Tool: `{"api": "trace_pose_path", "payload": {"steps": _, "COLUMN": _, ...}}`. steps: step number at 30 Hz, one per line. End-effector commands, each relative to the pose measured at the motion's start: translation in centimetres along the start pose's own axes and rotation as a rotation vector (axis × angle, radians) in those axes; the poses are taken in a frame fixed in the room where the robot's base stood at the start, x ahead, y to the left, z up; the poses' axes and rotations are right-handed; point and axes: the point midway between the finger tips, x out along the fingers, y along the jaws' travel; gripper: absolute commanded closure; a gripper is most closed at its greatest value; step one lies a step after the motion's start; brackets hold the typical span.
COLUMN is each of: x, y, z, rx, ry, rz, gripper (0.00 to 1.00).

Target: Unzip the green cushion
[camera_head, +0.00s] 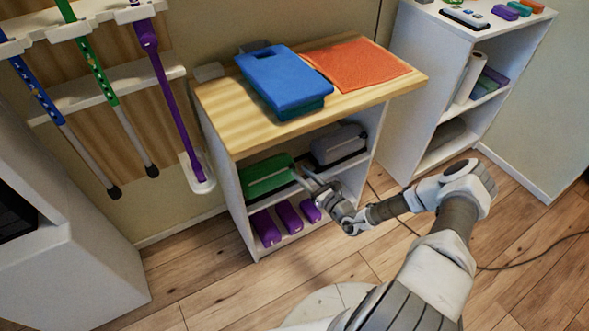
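The green cushion (266,174) lies on the middle shelf of the wooden-topped cabinet, at the left side. A darker band runs along its lower front; a zip pull is too small to make out. My gripper (303,179) is in front of the shelf at the cushion's right end, its fingers pointing left and up toward it. Whether the fingers touch the cushion, or hold anything at its end, I cannot tell.
A grey cushion (339,145) lies on the same shelf to the right. Several purple rolls (266,228) lie on the shelf below. A blue pad (284,78) and an orange cloth (357,65) are on the cabinet top (232,115). A second shelf unit (421,60) stands right.

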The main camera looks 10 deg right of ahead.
Motion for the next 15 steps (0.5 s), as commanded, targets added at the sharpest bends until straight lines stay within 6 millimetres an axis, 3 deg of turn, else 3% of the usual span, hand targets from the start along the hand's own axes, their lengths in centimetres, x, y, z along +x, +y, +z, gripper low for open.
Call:
{"api": "trace_pose_path", "payload": {"steps": 6, "x": 3.4, "y": 0.0, "z": -0.2, "rx": -0.002, "ry": 0.0, "rz": 0.002, "gripper": 0.62}}
{"api": "trace_pose_path", "payload": {"steps": 15, "x": 4.5, "y": 0.0, "z": 0.1, "rx": -0.001, "ry": 0.0, "rz": 0.0, "gripper": 0.62}}
